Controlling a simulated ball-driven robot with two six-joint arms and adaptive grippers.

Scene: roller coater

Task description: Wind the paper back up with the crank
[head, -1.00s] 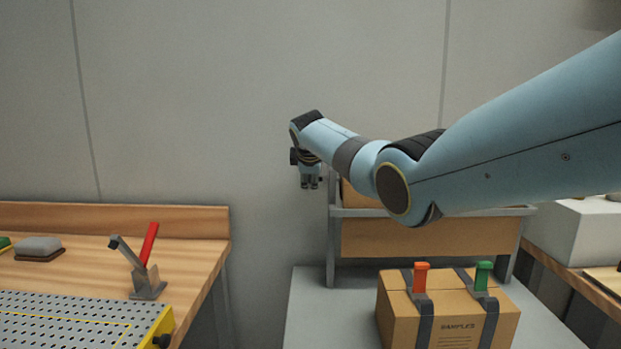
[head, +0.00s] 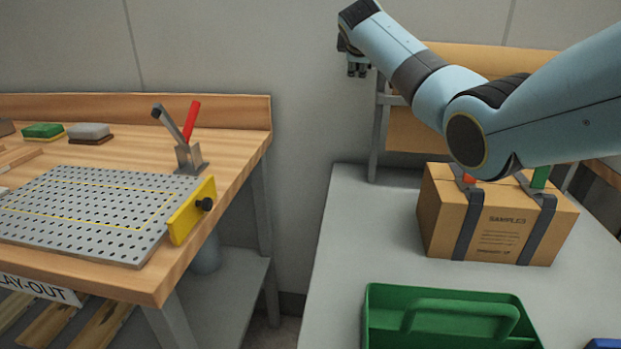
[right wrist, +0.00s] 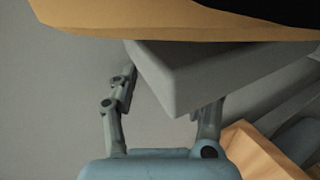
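No crank or paper roll shows clearly enough to name. A tan sheet or panel (head: 480,62) is held in a grey frame (head: 378,130) at the back of the grey table, partly hidden by my right arm. My right gripper (head: 358,68) hangs fingers down, high up and just left of that frame. In the right wrist view the right gripper (right wrist: 172,92) has its fingers apart. A grey bar (right wrist: 185,80) shows beyond and between them, with a tan edge (right wrist: 170,24) above. I cannot tell whether the fingers touch the bar. My left gripper is out of view.
A carton (head: 490,225) with dark straps and a green tote (head: 440,295) stand on the grey table (head: 345,215). On the left, a wooden bench (head: 235,135) carries a perforated plate (head: 90,215) and a red-handled clamp (head: 188,150). A gap separates bench and table.

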